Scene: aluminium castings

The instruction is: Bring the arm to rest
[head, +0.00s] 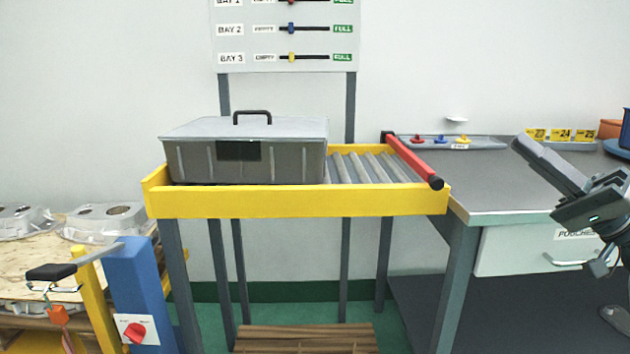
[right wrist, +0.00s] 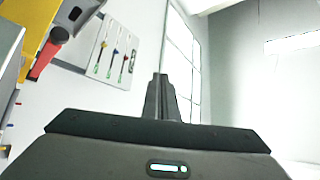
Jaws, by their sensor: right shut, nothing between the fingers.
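My right gripper (head: 527,146) shows at the right of the head view, raised in front of the grey workbench (head: 480,208). Its fingers are shut together, point up and to the left, and hold nothing. In the right wrist view the shut fingers (right wrist: 160,98) stand up from the dark gripper body, with open air and wall behind them. My left gripper is not in the head view.
A grey lidded case (head: 240,150) sits on the yellow roller conveyor (head: 300,201), with a red bar (head: 412,160) at its right end. A blue post (head: 140,290) and castings (head: 105,220) stand at left. A bay board (head: 285,35) hangs behind.

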